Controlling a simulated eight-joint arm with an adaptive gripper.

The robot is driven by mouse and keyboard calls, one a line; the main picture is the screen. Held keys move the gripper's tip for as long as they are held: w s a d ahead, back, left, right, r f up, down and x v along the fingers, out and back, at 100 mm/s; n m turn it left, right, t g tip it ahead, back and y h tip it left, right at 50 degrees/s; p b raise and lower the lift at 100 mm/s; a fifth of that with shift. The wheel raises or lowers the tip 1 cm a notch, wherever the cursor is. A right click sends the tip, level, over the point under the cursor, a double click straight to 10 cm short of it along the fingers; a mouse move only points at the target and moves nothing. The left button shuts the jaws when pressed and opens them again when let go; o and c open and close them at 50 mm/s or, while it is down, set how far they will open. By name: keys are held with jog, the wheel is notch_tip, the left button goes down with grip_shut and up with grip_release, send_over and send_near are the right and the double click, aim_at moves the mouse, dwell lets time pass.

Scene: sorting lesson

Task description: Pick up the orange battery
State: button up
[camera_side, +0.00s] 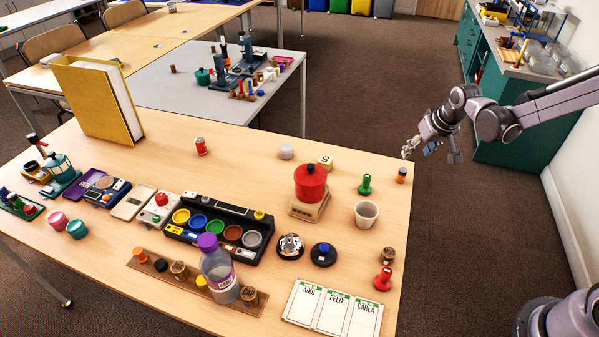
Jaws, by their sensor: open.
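A small upright cylinder with an orange side and darker top (402,175) stands near the right edge of the wooden table; it looks like the orange battery, though it is too small to be certain. My gripper (407,153) is at the table's right edge, a little above and behind this cylinder in the picture. It is open and apart from the cylinder, with nothing visible between its fingers. The fingertips are small and partly hidden by the hand.
A green pawn-like piece (365,184) and a white cup (366,214) stand left of the cylinder. A red pawn-like piece (383,279) is nearer the front. The table's right edge is close.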

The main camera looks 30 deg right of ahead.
aim_at(404, 170)
jog(key=shift+s+d+x, duration=0.1)
jog(key=shift+d+x, duration=0.05)
jog(key=shift+x, duration=2.25)
jog(key=shift+s+d+x, duration=0.1)
jog(key=shift+d+x, duration=0.05)
jog(key=shift+x, duration=2.25)
jog(key=shift+s+d+x, duration=0.1)
jog(key=shift+d+x, duration=0.05)
jog(key=shift+x, duration=2.3)
grip_shut()
